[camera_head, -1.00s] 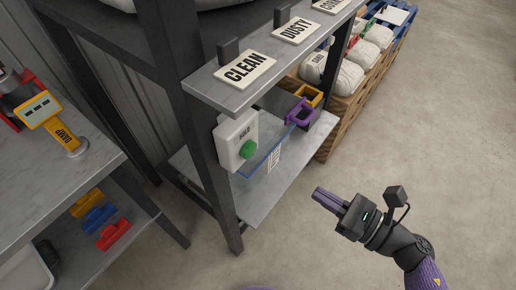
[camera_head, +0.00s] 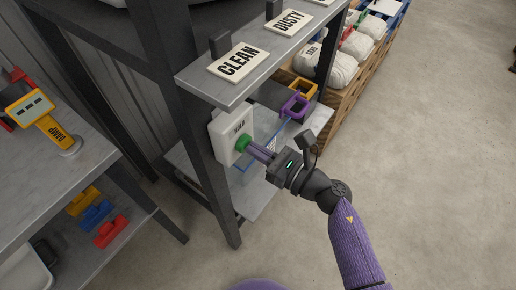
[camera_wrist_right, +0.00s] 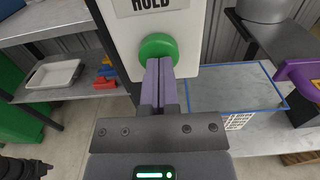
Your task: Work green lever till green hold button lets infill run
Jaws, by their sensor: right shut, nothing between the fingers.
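The green hold button (camera_head: 242,144) sits on a white box (camera_head: 223,140) marked HOLD, fixed to the shelf frame. In the right wrist view the button (camera_wrist_right: 158,47) is straight ahead, under the HOLD label. My right gripper (camera_head: 251,148) is shut and empty. Its purple fingertips (camera_wrist_right: 159,64) are at the button's face and overlap its lower part; they look to be touching it, but I cannot tell if it is pressed in. No green lever is in sight. My left gripper is not in view.
A blue-outlined area (camera_wrist_right: 235,87) and a purple holder (camera_head: 295,106) lie right of the box. Open floor (camera_head: 440,150) lies right.

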